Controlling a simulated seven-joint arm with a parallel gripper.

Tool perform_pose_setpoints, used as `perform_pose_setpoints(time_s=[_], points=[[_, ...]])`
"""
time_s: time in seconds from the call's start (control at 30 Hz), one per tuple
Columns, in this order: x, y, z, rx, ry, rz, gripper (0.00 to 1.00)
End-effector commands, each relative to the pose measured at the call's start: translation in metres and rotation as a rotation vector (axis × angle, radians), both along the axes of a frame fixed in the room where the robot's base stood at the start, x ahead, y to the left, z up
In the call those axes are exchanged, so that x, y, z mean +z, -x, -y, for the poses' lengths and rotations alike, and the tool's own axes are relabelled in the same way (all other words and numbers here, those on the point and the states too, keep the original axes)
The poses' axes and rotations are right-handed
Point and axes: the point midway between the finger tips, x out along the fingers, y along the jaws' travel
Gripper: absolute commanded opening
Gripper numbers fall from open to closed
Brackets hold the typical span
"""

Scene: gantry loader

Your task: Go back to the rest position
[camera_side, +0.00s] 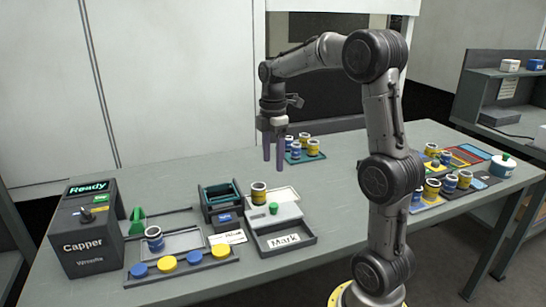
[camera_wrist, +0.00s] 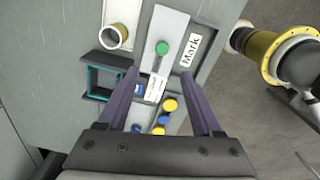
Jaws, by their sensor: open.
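My gripper (camera_side: 273,158) is open and empty. It hangs fingers down above the middle of the table (camera_side: 180,184), clear of its surface. In the wrist view its two purple fingers (camera_wrist: 165,72) are spread apart with nothing between them; the Mark station lies below and beyond them. The Mark station (camera_side: 285,238) has a green button (camera_side: 273,208) and a yellow-banded cup (camera_side: 259,192) at its back. The same cup shows in the wrist view (camera_wrist: 113,36).
The Capper (camera_side: 83,235) stands at the left, its sign reading Ready. A blue-banded cup (camera_side: 154,238) and a rack of blue and yellow caps (camera_side: 183,267) are beside it. A teal tray (camera_side: 300,158) of cups lies behind my gripper. More cups (camera_side: 449,182) stand at the right.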

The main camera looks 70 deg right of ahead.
Motion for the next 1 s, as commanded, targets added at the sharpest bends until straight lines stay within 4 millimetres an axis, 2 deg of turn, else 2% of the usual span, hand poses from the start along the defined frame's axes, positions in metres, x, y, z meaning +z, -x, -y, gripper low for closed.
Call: perform_pose_setpoints(time_s=[0.27,0.37,0.47,0.6,0.73,0.9,1.0], points=[[0.001,-0.002,-0.003,0.01,0.001,0.002,0.67],[0.018,-0.008,-0.02,0.055,0.025,0.041,0.67],[0.041,-0.003,-0.052,0.128,0.053,0.092,0.67],[0.065,0.023,-0.107,0.172,0.082,0.183,0.67],[0.071,0.056,-0.149,0.094,0.075,0.276,0.67],[0.06,0.105,-0.189,-0.123,0.008,0.394,0.67],[0.046,0.128,-0.202,-0.296,-0.057,0.443,0.67]])
